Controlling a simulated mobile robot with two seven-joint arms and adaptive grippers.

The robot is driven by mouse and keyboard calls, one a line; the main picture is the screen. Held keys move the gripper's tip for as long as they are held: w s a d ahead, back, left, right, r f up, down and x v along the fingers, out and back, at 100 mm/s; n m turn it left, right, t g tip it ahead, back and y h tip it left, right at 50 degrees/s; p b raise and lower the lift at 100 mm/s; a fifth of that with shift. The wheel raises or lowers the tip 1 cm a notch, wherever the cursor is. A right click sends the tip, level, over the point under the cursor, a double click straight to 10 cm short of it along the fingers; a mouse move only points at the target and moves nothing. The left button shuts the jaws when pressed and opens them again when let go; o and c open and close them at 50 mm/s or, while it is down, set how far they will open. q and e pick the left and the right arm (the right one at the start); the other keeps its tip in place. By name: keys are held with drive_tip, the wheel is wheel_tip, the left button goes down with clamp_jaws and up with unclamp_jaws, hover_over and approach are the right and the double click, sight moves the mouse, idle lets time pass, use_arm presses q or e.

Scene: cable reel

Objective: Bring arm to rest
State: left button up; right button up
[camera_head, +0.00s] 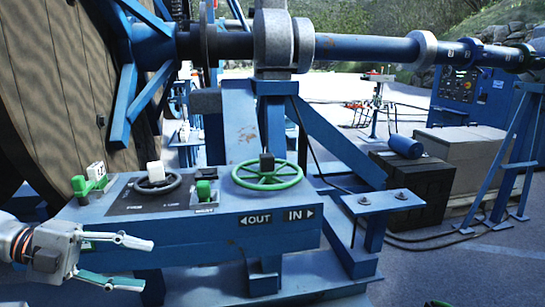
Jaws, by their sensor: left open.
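My left gripper (143,264) comes in from the lower left, in front of the blue control panel (130,207) of the cable reel. Its two pale fingers are spread apart, with nothing between them. It is apart from the controls on top of the panel. My right gripper cannot be made out; only a small green bit shows at the bottom edge on the right. The panel carries a green handwheel (268,175), a dark handwheel (155,183) with a white knob, and green levers. The front is marked OUT and IN.
A large wooden reel (58,85) stands at the left on a blue shaft (365,48). A blue bracket (381,203) juts out right of the panel. Behind it are a dark crate (408,183) and a blue stand (505,160). Paved ground at the lower right is open.

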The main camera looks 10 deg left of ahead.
use_arm(q)
wheel_tip(320, 180, down, 21)
drive_tip(key=w+d+n+t+y, duration=0.1)
drive_tip(key=w+n+t+y, duration=0.3)
drive_tip(key=n+t, duration=0.9)
drive_tip(key=s+d+f+n+g+y, duration=0.3)
drive_tip(key=s+d+f+n, duration=0.2)
drive_tip(key=s+f, duration=0.3)
drive_tip(key=s+d+f+n+g+y, duration=0.4)
drive_tip(key=s+f+n, duration=0.3)
drive_tip(key=f, duration=0.7)
drive_tip(key=shift+s+d, duration=0.6)
drive_tip(key=shift+d, duration=0.1)
